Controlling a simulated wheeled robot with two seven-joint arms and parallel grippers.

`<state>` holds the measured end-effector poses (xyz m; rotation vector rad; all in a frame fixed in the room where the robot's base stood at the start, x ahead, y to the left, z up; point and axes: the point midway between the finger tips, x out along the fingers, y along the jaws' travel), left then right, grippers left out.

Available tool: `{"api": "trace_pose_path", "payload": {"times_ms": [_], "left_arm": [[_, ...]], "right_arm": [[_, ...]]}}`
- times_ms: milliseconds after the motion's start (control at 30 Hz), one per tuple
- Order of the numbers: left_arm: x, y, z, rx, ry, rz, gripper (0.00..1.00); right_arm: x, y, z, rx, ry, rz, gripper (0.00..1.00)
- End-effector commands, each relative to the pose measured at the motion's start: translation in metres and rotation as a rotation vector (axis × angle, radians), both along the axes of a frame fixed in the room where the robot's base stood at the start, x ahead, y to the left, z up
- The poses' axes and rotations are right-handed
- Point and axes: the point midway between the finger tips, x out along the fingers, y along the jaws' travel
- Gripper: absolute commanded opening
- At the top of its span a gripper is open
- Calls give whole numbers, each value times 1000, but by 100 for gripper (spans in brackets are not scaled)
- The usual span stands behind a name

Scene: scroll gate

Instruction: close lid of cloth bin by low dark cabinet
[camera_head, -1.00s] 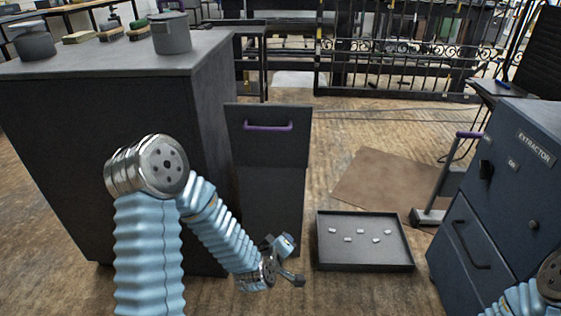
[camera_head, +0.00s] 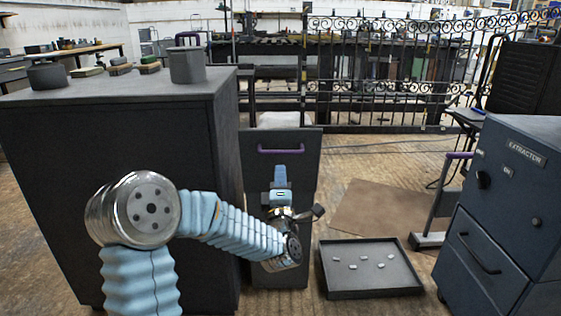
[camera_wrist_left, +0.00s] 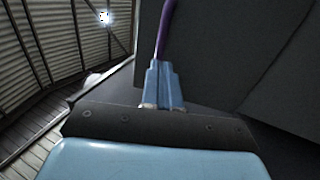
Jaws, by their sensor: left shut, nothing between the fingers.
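The cloth bin (camera_head: 296,278) is a tall, narrow dark box beside the low dark cabinet (camera_head: 130,160). Its lid (camera_head: 307,155) stands upright as a dark panel with a purple handle (camera_head: 262,151). My left gripper (camera_head: 281,172) is in front of the lid, pointing up, its tips just below the handle in the head view. In the left wrist view its blue fingers (camera_wrist_left: 163,84) are together with nothing between them. The purple handle (camera_wrist_left: 166,25) lies beyond the tips there; I cannot tell if they touch. My arm hides part of the bin. My right gripper is out of view.
A shallow dark tray (camera_head: 330,290) with several small pieces lies on the floor right of the bin. A blue-grey extractor cabinet (camera_head: 520,200) stands at right. A brown mat (camera_head: 375,212) lies behind the tray. Pots and blocks stand on the low cabinet.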

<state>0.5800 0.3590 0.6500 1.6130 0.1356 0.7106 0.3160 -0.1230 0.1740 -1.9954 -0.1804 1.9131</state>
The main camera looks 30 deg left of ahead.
Motion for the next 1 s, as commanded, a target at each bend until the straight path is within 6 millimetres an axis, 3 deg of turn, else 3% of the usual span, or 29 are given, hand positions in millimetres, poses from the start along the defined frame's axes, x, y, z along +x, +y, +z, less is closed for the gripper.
{"api": "trace_pose_path", "payload": {"times_ms": [300,767,1000], "left_arm": [[33,20,15,0,0,1,0],[37,22,17,0,2,0,0],[43,26,27,-23,38,1,0]], "right_arm": [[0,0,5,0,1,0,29],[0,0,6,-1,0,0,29],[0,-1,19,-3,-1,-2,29]]}}
